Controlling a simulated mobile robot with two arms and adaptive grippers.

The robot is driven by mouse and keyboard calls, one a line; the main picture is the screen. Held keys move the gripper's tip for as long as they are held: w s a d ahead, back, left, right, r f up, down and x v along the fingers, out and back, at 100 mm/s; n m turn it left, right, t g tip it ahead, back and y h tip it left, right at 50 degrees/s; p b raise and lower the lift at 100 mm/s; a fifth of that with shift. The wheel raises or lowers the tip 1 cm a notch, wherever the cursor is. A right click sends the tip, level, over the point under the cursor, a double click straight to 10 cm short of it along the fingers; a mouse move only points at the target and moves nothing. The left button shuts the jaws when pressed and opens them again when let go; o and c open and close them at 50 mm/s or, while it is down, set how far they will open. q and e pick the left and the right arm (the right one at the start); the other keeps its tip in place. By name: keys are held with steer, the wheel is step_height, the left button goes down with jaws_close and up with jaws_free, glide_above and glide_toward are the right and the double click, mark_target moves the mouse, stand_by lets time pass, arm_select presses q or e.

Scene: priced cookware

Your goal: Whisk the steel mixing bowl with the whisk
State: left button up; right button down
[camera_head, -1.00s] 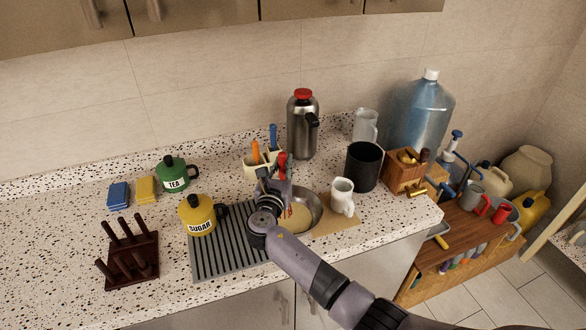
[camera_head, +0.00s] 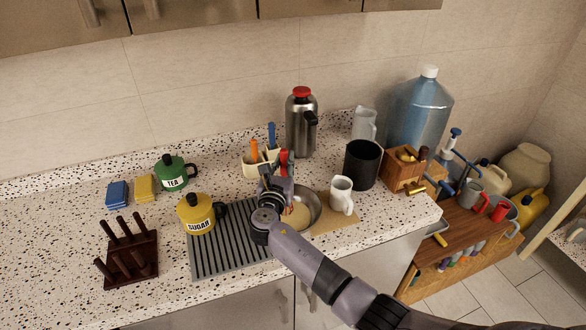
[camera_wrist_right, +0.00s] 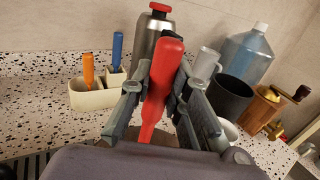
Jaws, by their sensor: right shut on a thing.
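The steel mixing bowl (camera_head: 313,203) sits on the counter, partly on a tan board, with a pale yellowish content (camera_head: 297,215) inside. My right gripper (camera_head: 283,168) is over the bowl's left part and hides some of it. In the right wrist view it is shut on a red handle (camera_wrist_right: 162,80) that stands upright between the fingers; the handle also shows in the head view (camera_head: 284,156). This appears to be the whisk's handle; its lower end is hidden by my gripper and wrist. My left gripper is not in view.
A grey ribbed mat (camera_head: 225,255) lies left of the bowl. A cream caddy (camera_head: 250,165) and a steel flask (camera_head: 301,130) stand behind. A yellow sugar pot (camera_head: 196,214) is at the left.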

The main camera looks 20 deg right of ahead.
steer(key=shift+s+d+p, duration=0.15)
steer(key=shift+s+p, duration=0.1)
steer(key=shift+s, duration=0.4)
steer(key=shift+s+d+p, duration=0.15)
steer(key=shift+s+p, duration=0.05)
steer(key=shift+s, duration=0.4)
steer(key=shift+w+a+r, duration=0.1)
steer(key=shift+w, duration=0.05)
step_height(320, 180, up, 7)
steer(key=shift+r, duration=0.2)
